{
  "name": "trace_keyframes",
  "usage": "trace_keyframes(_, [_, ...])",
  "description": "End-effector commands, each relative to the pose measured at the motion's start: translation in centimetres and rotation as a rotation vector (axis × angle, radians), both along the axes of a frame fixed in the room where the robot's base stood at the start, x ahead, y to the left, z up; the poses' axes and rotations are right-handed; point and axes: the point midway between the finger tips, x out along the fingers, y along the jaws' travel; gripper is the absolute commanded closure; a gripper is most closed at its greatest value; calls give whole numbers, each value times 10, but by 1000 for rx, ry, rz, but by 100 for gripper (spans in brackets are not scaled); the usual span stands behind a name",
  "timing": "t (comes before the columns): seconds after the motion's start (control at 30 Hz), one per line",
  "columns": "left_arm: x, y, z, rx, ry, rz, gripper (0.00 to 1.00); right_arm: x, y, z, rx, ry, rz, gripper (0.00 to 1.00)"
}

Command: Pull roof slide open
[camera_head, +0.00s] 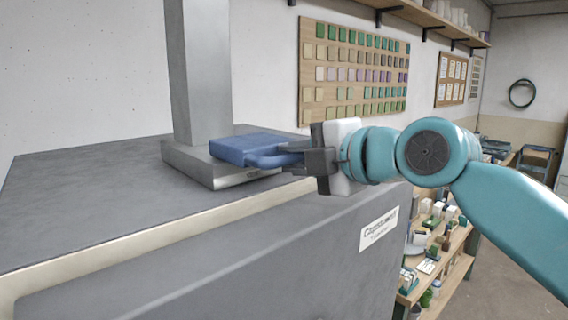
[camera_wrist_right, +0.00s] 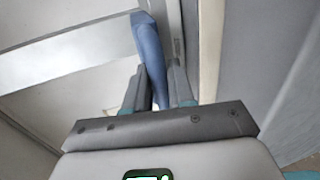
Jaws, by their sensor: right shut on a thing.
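The roof slide is a flat blue plate with a loop handle (camera_head: 245,149), set in a grey collar (camera_head: 190,163) at the foot of a square flue (camera_head: 208,70) on top of the kiln. My right gripper (camera_head: 290,155) comes in from the right and is shut on the slide's handle. In the right wrist view the blue slide (camera_wrist_right: 150,55) runs up from between the two fingers (camera_wrist_right: 160,90). Part of the slide seems to lie within the collar; how far in is hidden. My left gripper is not in view.
The grey kiln top (camera_head: 90,190) is bare around the collar, with a cream edge strip (camera_head: 130,243). A board of glaze samples (camera_head: 355,75) hangs on the wall behind. Shelves with pots and small items (camera_head: 435,235) stand at the right, below my right arm.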

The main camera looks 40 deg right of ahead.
Motion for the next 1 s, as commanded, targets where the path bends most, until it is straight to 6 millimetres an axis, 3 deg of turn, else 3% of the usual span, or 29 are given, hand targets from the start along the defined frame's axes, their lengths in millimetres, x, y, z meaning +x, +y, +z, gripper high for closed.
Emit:
trace_keyframes(0.2, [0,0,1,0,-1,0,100,1,0,0,0,2,-1,100])
trace_keyframes(0.23, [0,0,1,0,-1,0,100,1,0,0,0,2,-1,67])
trace_keyframes(0.27, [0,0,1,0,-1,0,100,1,0,0,0,2,-1,59])
trace_keyframes(0.67, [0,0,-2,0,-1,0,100,-8,-1,2,-1,-2,0,59])
trace_keyframes(0.77, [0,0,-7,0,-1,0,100,-27,-2,5,1,-5,0,59])
trace_keyframes(1.0, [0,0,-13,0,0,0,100,-90,-7,21,1,-7,2,59])
